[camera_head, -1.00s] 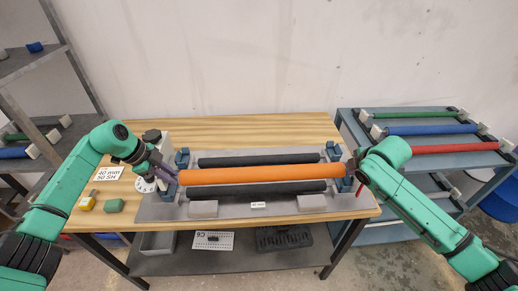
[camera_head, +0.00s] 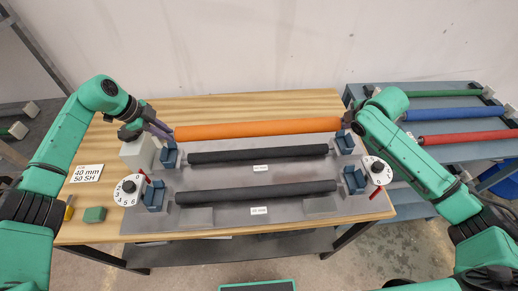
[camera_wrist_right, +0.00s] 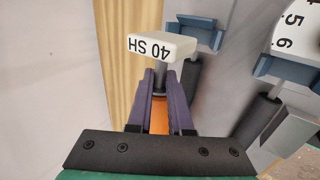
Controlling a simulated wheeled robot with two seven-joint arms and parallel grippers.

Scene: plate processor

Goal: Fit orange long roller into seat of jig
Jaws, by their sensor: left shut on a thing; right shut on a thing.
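The orange long roller (camera_head: 258,129) is held level across the back of the jig (camera_head: 245,175), behind the rear black roller. My left gripper (camera_head: 160,131) is shut at its left end. My right gripper (camera_head: 350,117) is shut at its right end. In the right wrist view, the purple fingers of that gripper (camera_wrist_right: 157,100) have the orange roller between them, and a white end block (camera_wrist_right: 162,46) marked "40 SH" beyond. Blue seats (camera_head: 154,195) stand at both ends of the jig. The roller appears raised; its exact height is unclear.
Rear (camera_head: 258,154) and front (camera_head: 255,191) black rollers lie across the jig. White numbered dials (camera_head: 378,170) stand at the front sides. A green block (camera_head: 94,214) and a "40 mm 50 SH" card (camera_head: 87,173) lie left. Green, blue and red rollers (camera_head: 468,137) lie on the right rack.

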